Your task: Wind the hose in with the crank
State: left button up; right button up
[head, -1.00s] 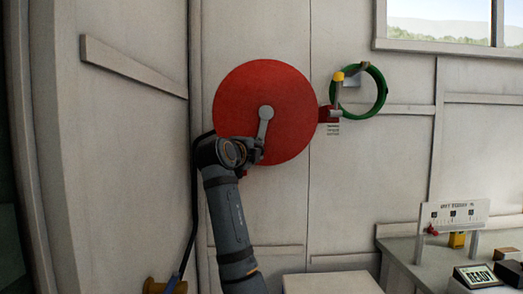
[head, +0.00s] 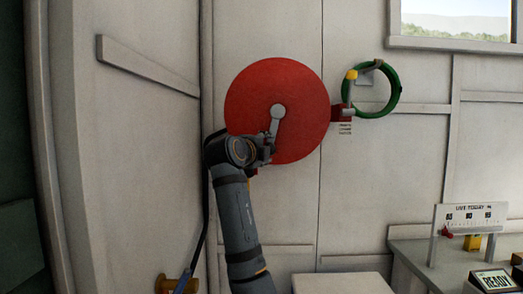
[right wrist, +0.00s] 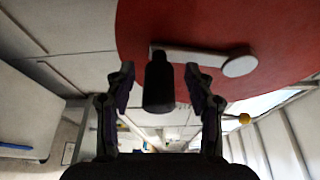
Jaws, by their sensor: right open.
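The red round reel (head: 275,85) is on the white wall. Its grey crank arm (head: 277,120) points down and slightly left from the hub. The crank's dark handle (right wrist: 158,85) stands between the fingers of my right gripper (right wrist: 158,75) in the right wrist view. The fingers are open, with a gap visible on each side of the handle. In the head view my right gripper (head: 264,152) is at the reel's lower left. A dark hose (head: 206,200) runs from behind my arm down the wall to the lower left. My left gripper is not in view.
A green ring coil (head: 393,95) hangs on the wall right of the reel, with a yellow-tipped lever (head: 351,75) beside it. A brass-coloured fitting (head: 165,283) is at the lower left. A bench (head: 415,255) with a small sign and a READY display stands at the lower right.

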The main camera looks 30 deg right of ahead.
jog(key=v, duration=1.1)
jog(key=shift+a, duration=0.3)
jog(key=shift+s, duration=0.1)
jog(key=s+d+f+n+t+y+p, duration=0.1)
jog(key=d+f+n+t+p, duration=0.2)
jog(key=n, duration=0.9)
jog(key=s+d+f+n+t+y+p, duration=0.15)
jog(key=n+t+p, duration=0.4)
jog(key=n, duration=0.55)
jog(key=p+x, duration=0.3)
jog(key=x, duration=0.7)
jog(key=shift+w+d+p, duration=0.15)
jog(key=shift+d+p, duration=0.2)
jog(key=shift+p, duration=0.05)
jog(key=shift+w+d, duration=0.3)
jog(key=shift+w, duration=0.15)
